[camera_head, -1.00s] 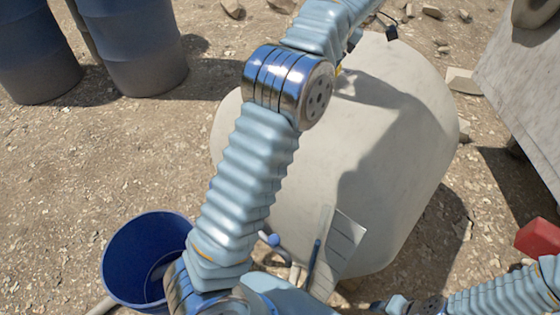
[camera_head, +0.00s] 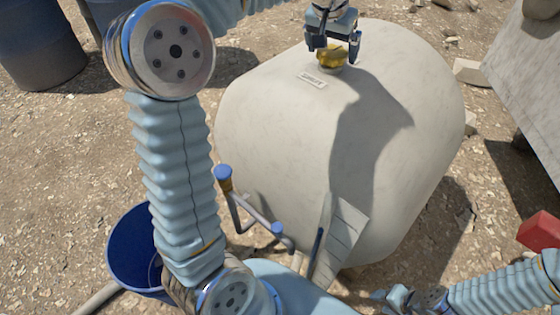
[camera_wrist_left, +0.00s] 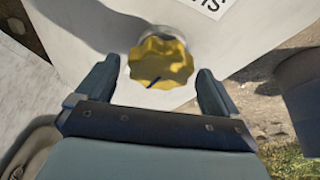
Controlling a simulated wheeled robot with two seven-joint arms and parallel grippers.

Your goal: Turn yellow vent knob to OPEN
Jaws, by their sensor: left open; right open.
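The yellow vent knob (camera_head: 331,56) sits on top of the pale tank (camera_head: 290,120), near its far side. A small label plate (camera_head: 313,80) is on the tank just in front of the knob. My left gripper (camera_head: 332,50) is open above the knob. In the left wrist view, the lobed knob (camera_wrist_left: 160,62) lies between the open fingers of my left gripper (camera_wrist_left: 157,85), with a gap on each side and a dark mark on its face. The label's text is only partly visible there.
A blue bucket (camera_head: 134,250) stands at the lower left. Dark blue barrels (camera_head: 35,50) are at the upper left. A pale slab-like structure (camera_head: 525,75) and a red block (camera_head: 540,231) are at the right. A blue-capped pipe (camera_head: 240,205) is beside the tank's front.

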